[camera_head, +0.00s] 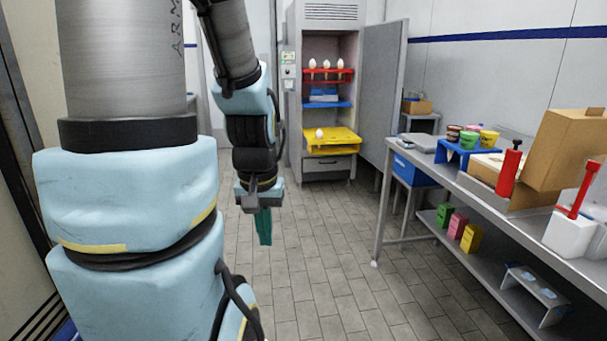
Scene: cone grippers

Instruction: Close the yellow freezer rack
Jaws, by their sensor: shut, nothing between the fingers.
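The yellow freezer rack (333,147) is the lowest coloured rack in the open freezer cabinet (330,45) at the back. It sticks out past the cabinet front, and a small white item with a brown base stands on it. My gripper (264,227), with teal fingers pointing down, hangs over the floor in front and to the left of the rack, well apart from it. Its fingers are together, with nothing seen between them. The freezer door (381,90) stands open to the right.
A red rack (327,75) with several cones and a blue rack (328,104) are above the yellow one. A metal table (470,182) with cups, boxes and dispensers runs along the right. The tiled floor between is clear.

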